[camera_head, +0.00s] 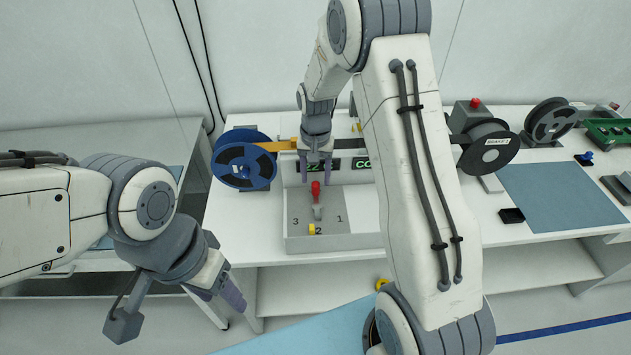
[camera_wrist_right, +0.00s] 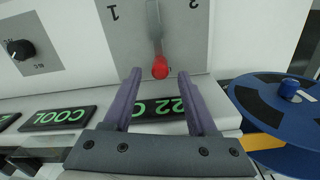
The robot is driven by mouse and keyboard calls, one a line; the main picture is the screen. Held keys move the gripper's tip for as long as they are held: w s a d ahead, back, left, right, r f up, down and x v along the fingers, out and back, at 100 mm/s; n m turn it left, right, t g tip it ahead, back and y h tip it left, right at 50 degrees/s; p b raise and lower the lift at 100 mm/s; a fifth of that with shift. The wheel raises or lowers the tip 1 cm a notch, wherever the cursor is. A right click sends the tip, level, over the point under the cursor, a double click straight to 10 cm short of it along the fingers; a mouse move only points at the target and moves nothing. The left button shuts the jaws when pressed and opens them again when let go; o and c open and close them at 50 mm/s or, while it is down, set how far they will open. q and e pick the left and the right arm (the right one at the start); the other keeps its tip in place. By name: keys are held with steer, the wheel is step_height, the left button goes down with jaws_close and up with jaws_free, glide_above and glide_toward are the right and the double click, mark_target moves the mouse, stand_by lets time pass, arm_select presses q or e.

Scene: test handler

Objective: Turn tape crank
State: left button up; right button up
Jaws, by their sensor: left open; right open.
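A blue tape reel (camera_head: 244,160) stands at the left end of the yellow tape; the right wrist view shows a small blue knob (camera_wrist_right: 289,90) on its face. A lever with a red knob (camera_head: 315,188) rises from the numbered grey panel; the red knob also shows in the right wrist view (camera_wrist_right: 160,68). My right gripper (camera_head: 315,174) is open, its purple fingertips just short of the red knob and on either side of it in the wrist view. I cannot tell whether they touch it. My left gripper (camera_head: 226,294) is open and empty, low in front of the bench.
Green-lit displays (camera_wrist_right: 59,118) sit by the panel, with a black dial (camera_wrist_right: 20,49) near them. A grey reel (camera_head: 489,147) stands right of my right arm, which hides the middle of the bench. A blue mat (camera_head: 560,197) lies at right.

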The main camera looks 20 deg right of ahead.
mark_target(316, 183)
steer(key=shift+f+p, duration=0.3)
steer(key=shift+f, duration=1.55)
jaws_close()
steer(key=shift+d+m, duration=0.1)
steer(key=shift+m, duration=0.2)
steer(key=m, duration=0.1)
steer(key=d+m, duration=0.1)
steer(key=shift+s+m+b, duration=0.25)
steer(key=shift+m+b, duration=0.05)
steer(key=shift+b, duration=0.05)
steer(key=m, duration=0.2)
steer(key=shift+s+d+m, duration=0.35)
steer(key=shift+d+m, duration=0.05)
steer(key=m, duration=0.1)
steer(key=s+m, duration=0.1)
steer(key=m, duration=0.1)
steer(key=d+m+b, duration=0.1)
steer(key=m, duration=0.1)
steer(key=shift+s, duration=0.4)
steer(key=shift+m, duration=0.4)
